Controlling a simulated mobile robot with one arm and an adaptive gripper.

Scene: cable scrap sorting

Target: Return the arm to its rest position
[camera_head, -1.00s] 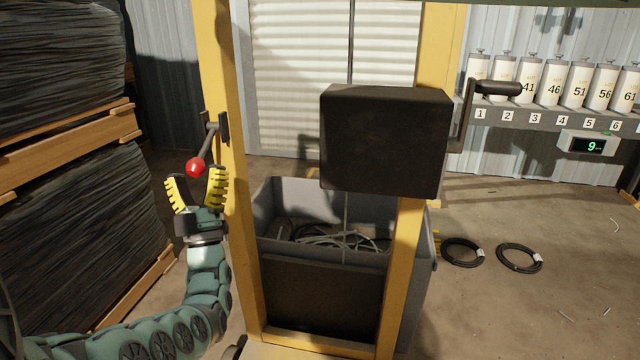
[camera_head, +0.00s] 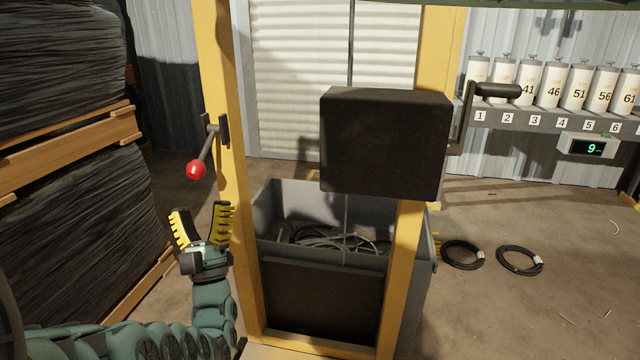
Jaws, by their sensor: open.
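My gripper (camera_head: 204,218) is at the lower left, with its two yellow ribbed fingers pointing up and spread apart. Nothing is between the fingers. It is below the red ball knob (camera_head: 196,170) of a lever on the left yellow post, with a visible gap between knob and fingertips. My green arm runs along the bottom left, its nearer part cut off by the picture's edge.
A yellow frame (camera_head: 228,150) carries a black block (camera_head: 385,145) above a grey bin (camera_head: 290,190) of cable scrap. Stacked dark bundles (camera_head: 70,215) stand at left. Two black coils (camera_head: 462,254) lie on the floor at right. Numbered white cylinders (camera_head: 553,84) line a shelf.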

